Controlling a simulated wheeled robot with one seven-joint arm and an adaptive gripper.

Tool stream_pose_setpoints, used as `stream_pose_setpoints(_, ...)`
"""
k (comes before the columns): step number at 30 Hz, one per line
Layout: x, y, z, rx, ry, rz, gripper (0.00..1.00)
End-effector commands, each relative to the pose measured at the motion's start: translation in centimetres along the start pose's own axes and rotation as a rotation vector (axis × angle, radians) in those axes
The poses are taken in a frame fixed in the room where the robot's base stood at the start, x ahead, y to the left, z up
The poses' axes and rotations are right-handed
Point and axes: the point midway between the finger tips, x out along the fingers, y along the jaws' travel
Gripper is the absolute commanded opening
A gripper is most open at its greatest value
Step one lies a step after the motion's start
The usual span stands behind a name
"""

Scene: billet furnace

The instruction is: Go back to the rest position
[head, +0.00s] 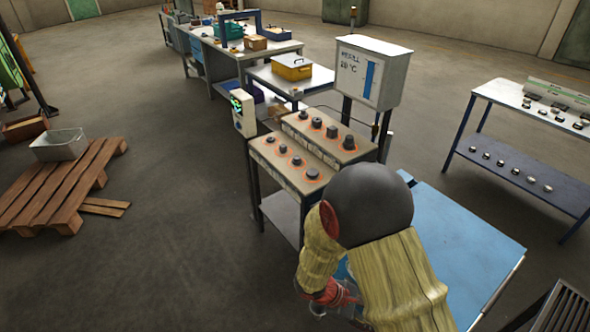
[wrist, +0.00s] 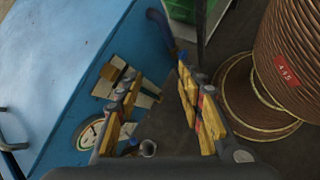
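My gripper (wrist: 158,78) shows in the wrist view with its two yellow-padded fingers apart and nothing between them. It is over the edge of a blue surface (wrist: 70,60), with dark floor under the right finger. In the head view my arm, in a yellowish sleeve with a dark round joint, reaches down at the lower right beside the blue-topped table (head: 465,235). My gripper is mostly hidden behind the sleeve there. A round dial (wrist: 90,133) and a yellow-and-white item (wrist: 115,80) lie on the blue surface near the left finger.
A large copper-coloured coil (wrist: 290,60) stands close on the right in the wrist view. A bench with glowing-ringed billets (head: 290,165) stands ahead, a sign box (head: 370,70) behind it. A shelf table (head: 520,165) is at right, a pallet (head: 60,185) at left. Floor between is clear.

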Motion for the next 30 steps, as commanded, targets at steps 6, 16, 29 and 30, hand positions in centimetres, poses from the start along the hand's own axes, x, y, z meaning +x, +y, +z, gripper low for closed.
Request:
stream_pose_setpoints(6,-6.4,-1.2,5.5,0.307,0.112,-0.185,0.38)
stream_pose_setpoints(16,-15.3,-3.0,11.1,0.698,0.364,-0.407,0.38)
stream_pose_setpoints(29,-24.8,-2.6,19.2,1.099,0.764,-0.484,0.38)
stream_pose_setpoints(30,-25.3,-2.4,20.1,1.122,0.793,-0.468,0.38)
